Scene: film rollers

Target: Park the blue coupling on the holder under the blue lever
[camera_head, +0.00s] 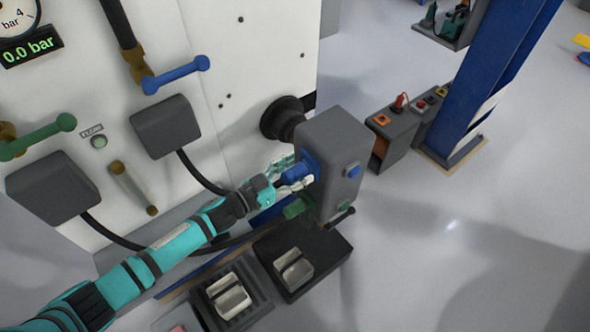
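The blue coupling (297,173) sits at the left face of a grey box (343,150). My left gripper (292,174) is at the blue coupling, with fingers above and below it; whether they press on it I cannot tell. A green coupling (297,208) is just below, on the same box. The blue lever (176,76) is on the white panel, upper left. A dark grey block (166,126) is below that lever, with a black hose running down towards my gripper. I cannot tell whether this block is the holder. My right gripper is out of view.
A green lever (38,137) and another grey block (52,187) are at the left of the panel. A black knob (282,118) juts out beside the grey box. Trays with metal pieces (230,296) lie below. A blue post (492,75) stands right. Open floor lies at the lower right.

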